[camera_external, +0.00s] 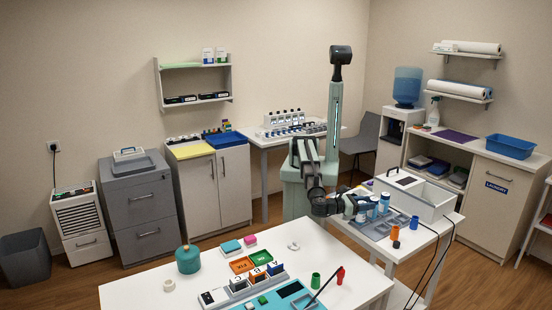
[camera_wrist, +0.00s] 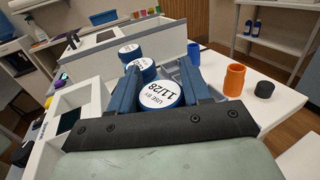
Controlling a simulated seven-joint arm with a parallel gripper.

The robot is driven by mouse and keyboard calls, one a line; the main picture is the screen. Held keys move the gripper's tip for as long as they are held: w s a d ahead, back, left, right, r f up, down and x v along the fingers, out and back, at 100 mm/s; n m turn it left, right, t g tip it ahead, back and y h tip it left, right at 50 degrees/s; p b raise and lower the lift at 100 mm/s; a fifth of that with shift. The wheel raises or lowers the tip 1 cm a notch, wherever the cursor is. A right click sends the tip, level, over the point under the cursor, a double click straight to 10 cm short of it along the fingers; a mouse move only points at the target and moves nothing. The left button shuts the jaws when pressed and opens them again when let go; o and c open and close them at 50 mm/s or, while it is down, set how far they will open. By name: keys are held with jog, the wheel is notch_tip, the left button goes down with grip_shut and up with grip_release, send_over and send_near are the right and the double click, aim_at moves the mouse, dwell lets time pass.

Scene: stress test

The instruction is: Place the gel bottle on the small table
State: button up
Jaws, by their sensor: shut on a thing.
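My gripper (camera_external: 354,208) is low over the smaller white table (camera_external: 428,236) at the right in the external view. Only the lid and blue rim show well; I cannot tell whether this is the gel bottle. Two more round-lidded bottles stand just beyond it, at a grey tray (camera_external: 372,227). They show as blue-and-white bottles (camera_external: 384,203) in the external view. Whether the held bottle touches the tray is hidden.
An orange cylinder (camera_wrist: 234,80), a blue cylinder (camera_wrist: 194,54) and a black cap (camera_wrist: 264,89) stand on the right. A larger white table (camera_external: 190,290) in front holds coloured blocks, a green jar and a tablet.

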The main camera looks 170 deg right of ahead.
jog(key=shift+f, duration=0.2)
jog(key=o, duration=1.3)
jog(key=shift+d, duration=0.1)
